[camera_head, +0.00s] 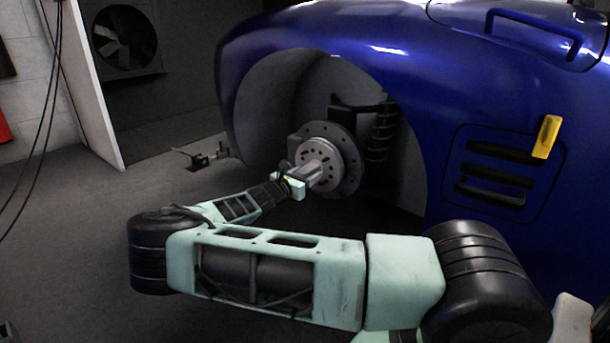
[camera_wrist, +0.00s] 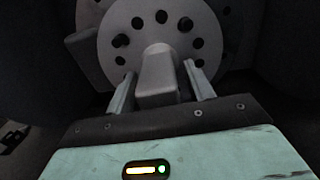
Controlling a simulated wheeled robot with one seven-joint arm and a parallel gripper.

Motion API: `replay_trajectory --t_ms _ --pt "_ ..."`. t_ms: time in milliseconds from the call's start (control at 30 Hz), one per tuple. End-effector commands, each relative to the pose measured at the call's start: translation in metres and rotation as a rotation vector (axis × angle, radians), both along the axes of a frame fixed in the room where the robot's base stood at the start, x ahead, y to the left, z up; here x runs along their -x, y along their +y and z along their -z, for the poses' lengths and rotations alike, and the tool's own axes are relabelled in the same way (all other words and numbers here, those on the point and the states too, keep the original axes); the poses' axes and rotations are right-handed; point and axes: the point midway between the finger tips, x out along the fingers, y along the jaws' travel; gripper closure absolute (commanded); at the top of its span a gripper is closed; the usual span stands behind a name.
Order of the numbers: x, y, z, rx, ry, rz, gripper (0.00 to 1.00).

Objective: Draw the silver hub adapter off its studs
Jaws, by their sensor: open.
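The silver hub adapter (camera_head: 322,160) is a round flange with a ring of holes and a stub standing out from its middle. It sits against the darker hub disc (camera_head: 349,158) in the wheel arch. In the wrist view the adapter flange (camera_wrist: 170,38) faces me, with dark studs or holes around it. My gripper (camera_wrist: 155,92) is open, one finger on each side of the stub (camera_wrist: 158,75). I cannot tell whether either finger touches it. In the head view my gripper (camera_head: 300,180) is at the stub's outer end, small and partly hidden.
The blue car body (camera_head: 470,110) surrounds the wheel arch and rises on the right. A yellow handle-like piece (camera_head: 546,137) sticks out of its side. A coil spring (camera_head: 381,135) stands behind the hub. The dark floor (camera_head: 70,240) on the left is mostly free.

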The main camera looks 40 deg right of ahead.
Motion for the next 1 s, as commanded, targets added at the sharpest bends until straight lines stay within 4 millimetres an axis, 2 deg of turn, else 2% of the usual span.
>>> replay_trajectory --t_ms 33,67,233,467,1000 --pt "0.0 0.0 0.0 0.0 0.0 0.0 0.47" --pt "0.0 0.0 0.0 0.0 0.0 0.0 0.53" --pt "0.0 0.0 0.0 0.0 0.0 0.0 1.0" --pt "0.0 0.002 -0.003 0.005 -0.002 0.002 1.0" --pt "0.003 0.019 -0.004 0.005 -0.002 0.001 1.0"
